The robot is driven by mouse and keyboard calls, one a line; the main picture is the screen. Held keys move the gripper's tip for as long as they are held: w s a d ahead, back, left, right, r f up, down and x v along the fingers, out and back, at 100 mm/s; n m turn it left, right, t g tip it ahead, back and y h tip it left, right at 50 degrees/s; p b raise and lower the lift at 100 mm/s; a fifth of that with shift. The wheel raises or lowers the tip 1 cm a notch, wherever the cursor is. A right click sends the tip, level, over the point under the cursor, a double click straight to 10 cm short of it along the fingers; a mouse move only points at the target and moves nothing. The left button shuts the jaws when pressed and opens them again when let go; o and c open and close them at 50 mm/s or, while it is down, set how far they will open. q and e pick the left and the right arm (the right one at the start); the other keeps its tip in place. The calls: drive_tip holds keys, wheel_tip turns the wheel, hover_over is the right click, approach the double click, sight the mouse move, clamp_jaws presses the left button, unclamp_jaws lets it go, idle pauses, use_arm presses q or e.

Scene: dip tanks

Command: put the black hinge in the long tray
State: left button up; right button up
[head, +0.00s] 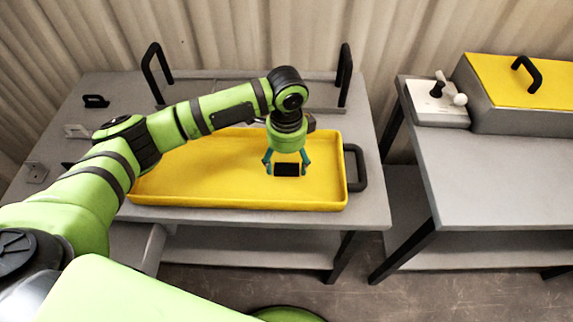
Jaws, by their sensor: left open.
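The long tray (225,199) is yellow and shallow, on the grey table, with a dark handle at its right end. My left gripper (287,166) has teal fingers, points down over the right part of the tray, and is open. A flat black piece, seemingly the black hinge (287,170), lies between its fingertips, within the tray's outline. I cannot tell whether it rests on the tray floor or whether the fingers touch it. My left arm hides part of the tray's back and left side. My right gripper is not in view.
Grey brackets (35,172) and a small black bracket (95,101) lie at the table's left. Two tall black handles (345,75) rise behind the tray. A second table (490,185) at right holds a white control box (436,111) and a yellow-lidded tank (530,115).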

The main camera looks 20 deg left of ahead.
sight(287, 170)
use_arm(q)
wheel_tip(287, 170, up, 10)
drive_tip(key=shift+f+b, duration=0.2)
drive_tip(key=shift+b, duration=0.25)
drive_tip(key=shift+f, duration=0.1)
